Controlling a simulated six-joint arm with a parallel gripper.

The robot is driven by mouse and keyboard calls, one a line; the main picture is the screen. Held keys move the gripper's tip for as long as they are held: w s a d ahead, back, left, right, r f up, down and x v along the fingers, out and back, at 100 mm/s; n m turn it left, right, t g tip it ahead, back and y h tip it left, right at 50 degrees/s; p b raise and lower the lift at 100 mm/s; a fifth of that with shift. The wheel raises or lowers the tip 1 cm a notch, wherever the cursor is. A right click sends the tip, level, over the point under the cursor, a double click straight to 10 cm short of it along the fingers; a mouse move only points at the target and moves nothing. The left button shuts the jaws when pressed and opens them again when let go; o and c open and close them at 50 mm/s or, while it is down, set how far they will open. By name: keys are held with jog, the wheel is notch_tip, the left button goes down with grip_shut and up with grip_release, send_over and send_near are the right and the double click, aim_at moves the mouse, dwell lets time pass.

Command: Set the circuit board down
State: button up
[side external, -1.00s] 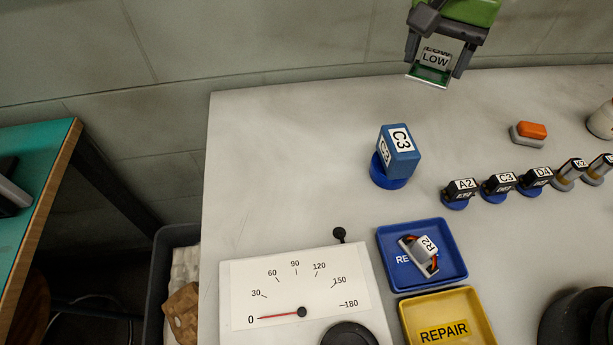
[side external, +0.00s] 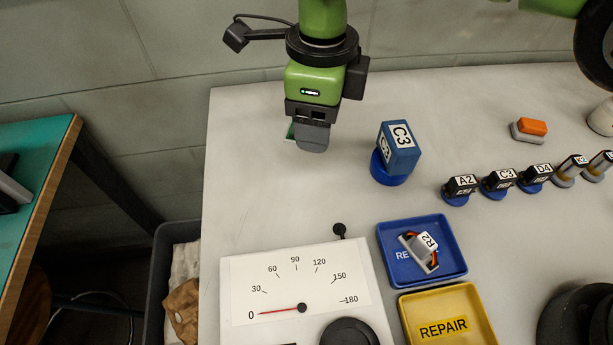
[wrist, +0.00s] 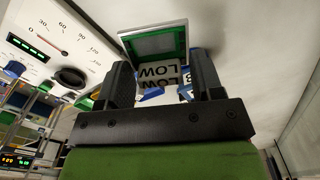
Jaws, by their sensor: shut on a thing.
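The circuit board (wrist: 155,44) is green with a grey panel and a block labelled LOW. It shows in the wrist view between the fingers of my gripper (wrist: 162,82), which is shut on it. In the side view my gripper (side external: 312,138) is above the back left part of the bench, left of the blue C3 block. Only a small green edge of the board (side external: 290,132) shows there; the gripper hides the rest. The board appears held above the bench, but the exact gap cannot be told.
The blue C3 block (side external: 400,150) stands on a round blue base. A dial meter (side external: 300,290) reads near 0. A blue tray (side external: 455,275) holds an R2 part; a yellow REPAIR tray (side external: 470,305) is empty. Several labelled parts stand right. The bench (side external: 260,180) left of C3 is clear.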

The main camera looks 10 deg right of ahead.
aim_at(316, 183)
notch_tip(316, 183, down, 12)
jog(key=shift+r, duration=0.15)
dwell(0.3)
jog(key=o, duration=0.9)
notch_tip(316, 183, up, 12)
jog(key=shift+r, duration=0.1)
